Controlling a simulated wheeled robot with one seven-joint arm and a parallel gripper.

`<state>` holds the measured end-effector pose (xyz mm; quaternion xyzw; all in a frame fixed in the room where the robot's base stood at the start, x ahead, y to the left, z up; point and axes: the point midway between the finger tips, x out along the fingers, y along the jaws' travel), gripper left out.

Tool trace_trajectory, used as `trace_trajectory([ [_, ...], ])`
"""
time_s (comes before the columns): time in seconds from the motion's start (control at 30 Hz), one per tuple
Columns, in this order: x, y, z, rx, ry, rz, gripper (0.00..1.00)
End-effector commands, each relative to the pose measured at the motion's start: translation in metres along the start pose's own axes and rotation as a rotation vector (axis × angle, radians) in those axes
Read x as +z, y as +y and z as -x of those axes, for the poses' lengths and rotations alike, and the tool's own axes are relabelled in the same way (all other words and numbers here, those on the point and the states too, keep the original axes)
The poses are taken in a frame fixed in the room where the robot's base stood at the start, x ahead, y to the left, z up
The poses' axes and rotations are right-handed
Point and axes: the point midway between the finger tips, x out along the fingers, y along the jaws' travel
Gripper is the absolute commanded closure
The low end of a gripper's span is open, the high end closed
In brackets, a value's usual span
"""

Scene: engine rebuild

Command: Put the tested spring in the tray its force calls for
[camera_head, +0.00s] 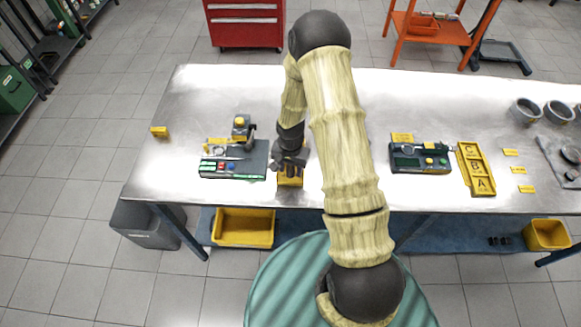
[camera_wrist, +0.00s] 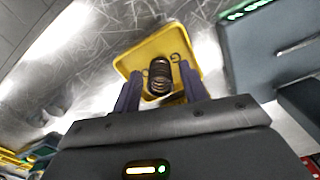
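A dark coil spring (camera_wrist: 160,76) stands between my gripper's fingers in the wrist view, over or in a small yellow tray (camera_wrist: 187,48). My gripper (camera_wrist: 161,80) is open, with a gap on each side of the spring. I cannot tell if the spring rests on the tray floor. A dark mark like a letter shows on the tray beside the spring. In the head view my gripper (camera_head: 289,166) is low over the yellow tray (camera_head: 290,182) at the bench's front edge, and it hides the spring. A grey tester (camera_head: 250,160) with lit buttons stands just left.
A yellow rack marked C, B, A (camera_head: 466,152) and a dark green device (camera_head: 420,158) lie on the bench to the right. Metal rings (camera_head: 526,110) stand at the far right. Yellow bins (camera_head: 243,228) sit on the lower shelf. The bench behind my gripper is mostly clear.

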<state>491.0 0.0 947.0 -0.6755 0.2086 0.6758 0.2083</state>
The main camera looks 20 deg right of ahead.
Motion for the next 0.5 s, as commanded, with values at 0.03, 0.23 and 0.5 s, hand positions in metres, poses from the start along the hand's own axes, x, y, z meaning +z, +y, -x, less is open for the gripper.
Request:
trace_trajectory([
  [0.03, 0.0, 0.0, 0.0003, 0.0, 0.0, 0.0, 0.53],
  [0.23, 0.0, 0.0, 0.0004, 0.0, 0.0, 0.0, 0.53],
  [0.5, -0.0011, -0.0006, 0.0102, -0.002, 0.002, -0.001, 0.53],
])
